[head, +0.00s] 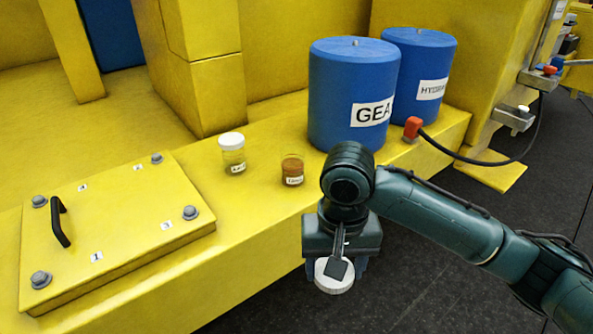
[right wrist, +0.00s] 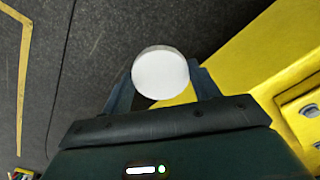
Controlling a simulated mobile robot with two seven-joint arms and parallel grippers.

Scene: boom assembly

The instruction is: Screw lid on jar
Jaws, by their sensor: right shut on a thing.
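A small open jar with brown contents and a label (head: 292,170) stands upright on the yellow ledge. A second clear jar with a white lid on it (head: 233,154) stands to its left. My right gripper (head: 337,268) is shut on a loose white lid (head: 334,277), held off the ledge's front edge, nearer the camera than the brown jar. The lid also shows between the fingers of the right gripper (right wrist: 160,88) in the right wrist view, as a white disc (right wrist: 161,73). My left gripper is not in view.
Two blue drums (head: 340,132) (head: 432,105) stand behind the jars on the right. A red connector (head: 412,128) with a black cable lies by them. A yellow bolted hatch (head: 130,225) with a black handle is at the left. Dark floor lies in front of the ledge.

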